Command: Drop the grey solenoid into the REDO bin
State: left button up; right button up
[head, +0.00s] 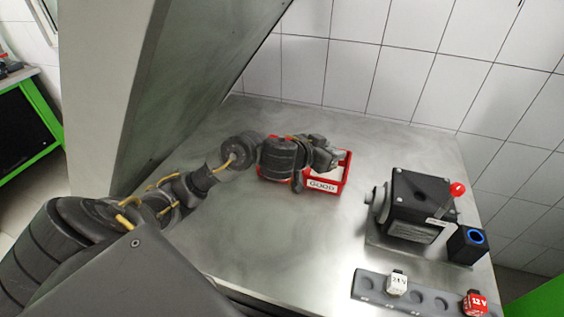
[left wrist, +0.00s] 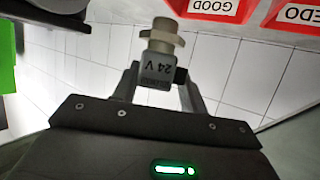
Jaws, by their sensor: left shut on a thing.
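The grey solenoid (left wrist: 157,68) shows in the left wrist view, with a 24V label and a pale fitting at its end. My left gripper (left wrist: 160,80) is shut on it, with one finger on each side. In the head view my left gripper (head: 328,154) is over the red bin area at the back of the bench; I cannot clearly make out the solenoid there. The REDO bin (left wrist: 296,27) shows at the top right corner of the left wrist view, cut by the edge. In the head view its label is not visible. My right gripper is not in view.
The red GOOD bin (head: 323,186) is partly covered by my left arm. A black pump unit (head: 415,205) stands at the right, beside a black block with a blue ring (head: 467,244). A grey rack (head: 427,296) at the front holds a white 24V part (head: 397,282) and a red 12V part (head: 474,303). The middle of the bench is clear.

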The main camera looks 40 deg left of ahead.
pick_arm(q)
jog(key=w+a+r+n+g+y, duration=0.1)
jog(key=a+n+y, duration=0.6)
jog(key=a, duration=1.3)
jog(key=shift+w+a+r+y, duration=0.15)
jog(key=shift+a+r+y, duration=0.2)
jog(key=shift+r+y, duration=0.4)
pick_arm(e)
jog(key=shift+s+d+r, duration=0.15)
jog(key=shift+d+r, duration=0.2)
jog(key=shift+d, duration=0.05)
pick_arm(q)
jog(key=shift+f, duration=0.2)
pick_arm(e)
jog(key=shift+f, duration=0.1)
